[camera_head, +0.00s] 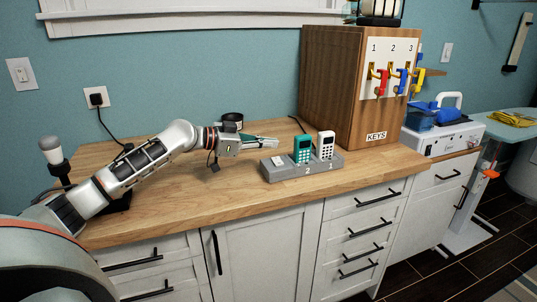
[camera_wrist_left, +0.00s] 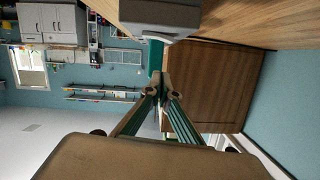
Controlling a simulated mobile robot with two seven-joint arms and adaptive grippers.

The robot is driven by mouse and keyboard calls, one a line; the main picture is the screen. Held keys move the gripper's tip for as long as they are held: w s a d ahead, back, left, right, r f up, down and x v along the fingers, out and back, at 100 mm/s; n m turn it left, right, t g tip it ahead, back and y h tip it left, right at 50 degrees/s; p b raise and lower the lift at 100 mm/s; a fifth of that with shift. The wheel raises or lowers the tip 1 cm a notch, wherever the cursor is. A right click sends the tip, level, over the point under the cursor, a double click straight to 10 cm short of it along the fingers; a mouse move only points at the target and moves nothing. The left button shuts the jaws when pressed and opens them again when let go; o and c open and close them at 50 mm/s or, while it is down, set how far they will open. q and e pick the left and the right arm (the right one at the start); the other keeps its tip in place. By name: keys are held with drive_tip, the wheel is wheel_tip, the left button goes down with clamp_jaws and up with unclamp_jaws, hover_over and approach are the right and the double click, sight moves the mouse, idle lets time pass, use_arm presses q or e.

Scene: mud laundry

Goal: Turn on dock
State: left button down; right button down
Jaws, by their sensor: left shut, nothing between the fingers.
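The grey dock (camera_head: 292,175) sits on the wooden counter. A teal handset (camera_head: 303,150) stands upright in its middle slot and a white handset (camera_head: 325,145) in its right slot. A small white switch-like part (camera_head: 279,160) is on the dock's left section; its state is too small to tell. My left gripper (camera_head: 273,142) is shut and empty, just above and behind the dock's left end, its fingers pointing right toward the teal handset. In the left wrist view the closed fingertips (camera_wrist_left: 162,77) are near the teal handset (camera_wrist_left: 155,58) and the dock (camera_wrist_left: 160,22). My right gripper is out of view.
A wooden key cabinet (camera_head: 330,85) with colored keys stands behind the dock on the right. A dark round container (camera_head: 232,119) is behind my left gripper. A plugged-in outlet (camera_head: 96,97) is on the wall. The counter in front of the dock is clear.

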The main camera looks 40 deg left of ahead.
sight(269, 163)
use_arm(q)
drive_tip(key=f, duration=0.3)
drive_tip(key=shift+w+a+f, duration=0.15)
drive_tip(key=shift+a+f, duration=0.05)
drive_tip(key=shift+f, duration=0.35)
